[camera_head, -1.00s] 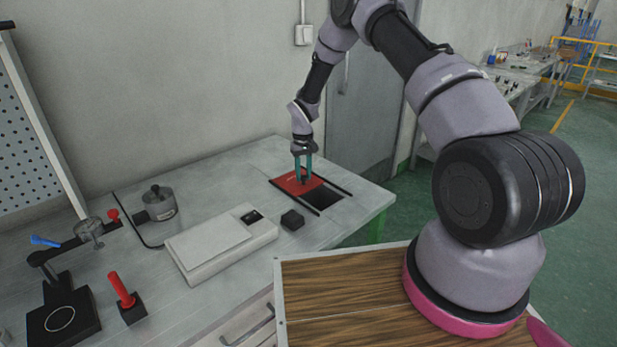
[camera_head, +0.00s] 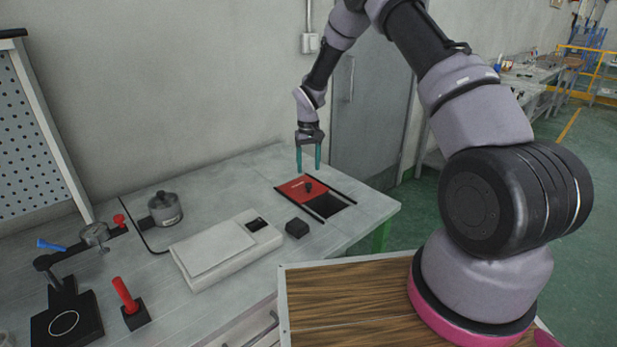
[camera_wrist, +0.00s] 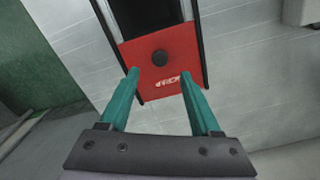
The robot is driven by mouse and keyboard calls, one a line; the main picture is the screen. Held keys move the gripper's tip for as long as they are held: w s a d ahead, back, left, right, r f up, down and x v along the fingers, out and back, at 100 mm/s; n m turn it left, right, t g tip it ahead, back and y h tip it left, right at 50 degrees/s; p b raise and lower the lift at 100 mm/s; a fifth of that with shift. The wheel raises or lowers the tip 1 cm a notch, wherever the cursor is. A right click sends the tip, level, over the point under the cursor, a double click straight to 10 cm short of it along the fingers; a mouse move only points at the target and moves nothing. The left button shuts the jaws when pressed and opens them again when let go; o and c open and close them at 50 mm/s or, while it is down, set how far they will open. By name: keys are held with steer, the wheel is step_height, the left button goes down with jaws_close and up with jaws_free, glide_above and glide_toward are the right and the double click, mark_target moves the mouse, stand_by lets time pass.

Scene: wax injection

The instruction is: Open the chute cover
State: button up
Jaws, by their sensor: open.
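The red chute cover (camera_head: 299,188) lies between two black rails on the table, with a black knob (camera_head: 308,187) on it. The dark chute opening (camera_head: 327,206) shows uncovered beside it, toward the table's front edge. My gripper (camera_head: 309,171) is open and empty above and behind the cover, apart from the knob. In the wrist view, the cover (camera_wrist: 158,78) and knob (camera_wrist: 160,58) lie ahead of the two green fingers (camera_wrist: 161,72), and part of the dark opening (camera_wrist: 148,14) shows beyond the cover.
A small black block (camera_head: 297,228) and a white flat device (camera_head: 226,250) stand left of the chute. A metal pot (camera_head: 165,208) and a red-handled tool (camera_head: 126,296) are farther left. The grey table (camera_head: 240,178) is clear behind the chute.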

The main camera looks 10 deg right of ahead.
steer(key=shift+r, duration=2.05)
steer(key=s+d+r+m+t, duration=0.1)
steer(key=s+d+r, duration=0.25)
steer(key=r, duration=0.55)
steer(key=s+d+r+m+t, duration=0.15)
steer(key=s+r, duration=0.25)
steer(key=r, duration=0.5)
steer(key=s+d+r+t, duration=0.1)
steer(key=s+d+r, duration=0.25)
steer(key=r, duration=0.55)
steer(key=s+d+r+m+t+y, duration=0.1)
steer(key=s+r, duration=0.3)
steer(key=s, duration=0.8)
steer(key=s+d+r+m+t+y, duration=0.1)
steer(key=s+r, duration=0.4)
steer(key=s, duration=0.8)
steer(key=shift+d+r+m+t, duration=0.3)
steer(key=shift+d+m+t, duration=0.6)
steer(key=shift+d, duration=0.2)
